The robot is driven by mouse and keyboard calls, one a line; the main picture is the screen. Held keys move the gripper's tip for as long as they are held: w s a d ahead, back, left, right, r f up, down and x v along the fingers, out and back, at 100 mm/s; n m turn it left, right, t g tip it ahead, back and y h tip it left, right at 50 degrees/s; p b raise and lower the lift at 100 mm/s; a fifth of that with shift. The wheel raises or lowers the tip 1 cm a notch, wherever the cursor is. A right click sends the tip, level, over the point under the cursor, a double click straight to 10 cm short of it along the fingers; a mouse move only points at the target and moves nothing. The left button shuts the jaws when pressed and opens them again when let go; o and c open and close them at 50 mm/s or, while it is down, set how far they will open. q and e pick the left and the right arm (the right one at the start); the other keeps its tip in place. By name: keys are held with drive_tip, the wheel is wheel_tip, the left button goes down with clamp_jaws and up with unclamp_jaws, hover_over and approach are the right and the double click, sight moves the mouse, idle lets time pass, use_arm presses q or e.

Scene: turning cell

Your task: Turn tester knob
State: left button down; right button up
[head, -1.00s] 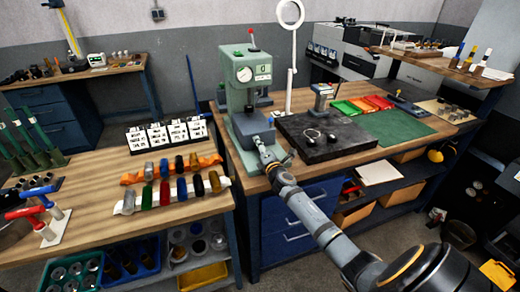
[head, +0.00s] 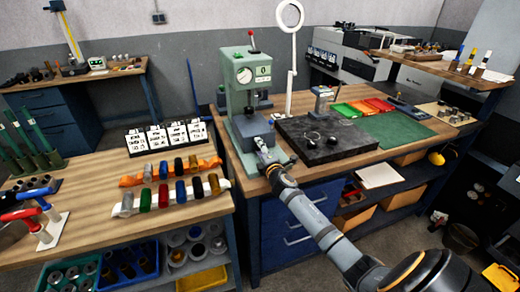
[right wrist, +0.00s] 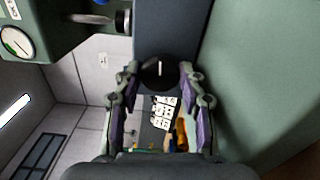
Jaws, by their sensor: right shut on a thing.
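The green tester (head: 240,98) stands upright at the left corner of the middle bench, with a round gauge on its head. In the right wrist view its knob (right wrist: 160,71) is dark and round with a pale mark. My right gripper (right wrist: 158,84) is shut on the knob, one finger on each side of it. In the head view my right gripper (head: 262,150) reaches the tester's lower front and hides the knob there. My left gripper is in neither view.
A dark surface plate (head: 325,137) with small parts lies right of the tester, and a ring lamp (head: 290,15) stands behind. The left bench (head: 85,205) carries rows of coloured cylinders (head: 172,197) close to the tester. A green mat (head: 398,131) lies further right.

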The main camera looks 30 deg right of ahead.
drive_tip(key=o, duration=1.1)
drive_tip(key=shift+f, duration=0.1)
drive_tip(key=shift+o, duration=0.2)
drive_tip(key=shift+s, duration=0.1)
